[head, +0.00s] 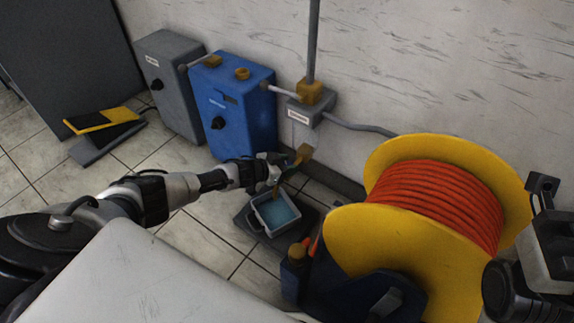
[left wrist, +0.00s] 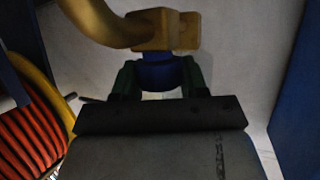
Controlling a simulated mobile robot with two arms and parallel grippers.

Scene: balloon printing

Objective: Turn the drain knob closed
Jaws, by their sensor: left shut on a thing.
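The drain is a brass pipe fitting (head: 304,153) low on the wall in the head view. In the left wrist view the brass fitting (left wrist: 150,28) crosses the top, with a blue drain knob (left wrist: 160,72) just below it. My left gripper (head: 274,168) is at the drain. Its dark green fingers (left wrist: 155,82) are shut on the blue knob, one on each side. The knob is hidden in the head view, so its turn angle cannot be told. Part of my right arm (head: 530,280) shows at the right edge; its finger state is unclear.
A grey tray (head: 256,224) of bluish water stands below the drain. A big yellow reel (head: 400,245) with orange hose (head: 440,205) stands to its right. A blue box (head: 232,110), a grey box (head: 170,75) and a yellow-black pedal (head: 103,121) are left.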

